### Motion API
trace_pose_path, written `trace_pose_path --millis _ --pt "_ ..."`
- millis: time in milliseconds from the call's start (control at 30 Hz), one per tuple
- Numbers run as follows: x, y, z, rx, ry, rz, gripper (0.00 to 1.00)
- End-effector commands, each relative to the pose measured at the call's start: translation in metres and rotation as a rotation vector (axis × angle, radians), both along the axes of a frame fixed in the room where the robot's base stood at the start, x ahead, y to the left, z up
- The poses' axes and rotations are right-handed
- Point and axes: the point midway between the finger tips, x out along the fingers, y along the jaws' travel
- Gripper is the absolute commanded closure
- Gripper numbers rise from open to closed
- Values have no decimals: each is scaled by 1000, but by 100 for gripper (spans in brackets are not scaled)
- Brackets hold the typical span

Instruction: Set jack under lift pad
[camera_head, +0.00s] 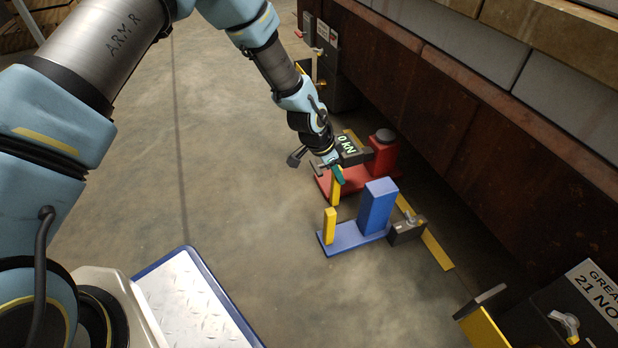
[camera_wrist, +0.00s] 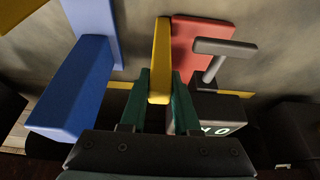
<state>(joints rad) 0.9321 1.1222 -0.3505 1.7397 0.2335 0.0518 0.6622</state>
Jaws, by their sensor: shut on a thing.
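The red jack (camera_head: 384,160) has a flat base, an upright body with a round grey top, and a yellow post (camera_head: 336,188). It appears to sit on the floor beside the rusty steel structure. My gripper (camera_head: 338,176) is shut on the yellow post. In the wrist view its green fingers (camera_wrist: 160,80) close on both sides of the post, with part of the red jack (camera_wrist: 200,45) behind. A blue jack (camera_head: 376,207) with its own yellow post (camera_head: 330,225) stands nearer; it also shows in the wrist view (camera_wrist: 72,90). I cannot pick out the lift pad.
A grey block (camera_head: 407,231) touches or nearly touches the blue jack. The rusty steel wall (camera_head: 440,110) runs along the right. Open floor (camera_head: 235,170) lies left.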

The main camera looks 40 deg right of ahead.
Motion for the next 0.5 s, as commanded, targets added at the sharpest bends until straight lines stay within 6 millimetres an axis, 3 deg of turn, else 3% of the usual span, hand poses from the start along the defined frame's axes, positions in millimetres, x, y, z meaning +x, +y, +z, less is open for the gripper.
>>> trace_pose_path --millis 33,200,500 --pt "-10 -18 1 -7 0 -6 100" --pt "-25 -58 0 -7 1 -4 100" --pt "-40 -97 0 -4 2 -1 100"
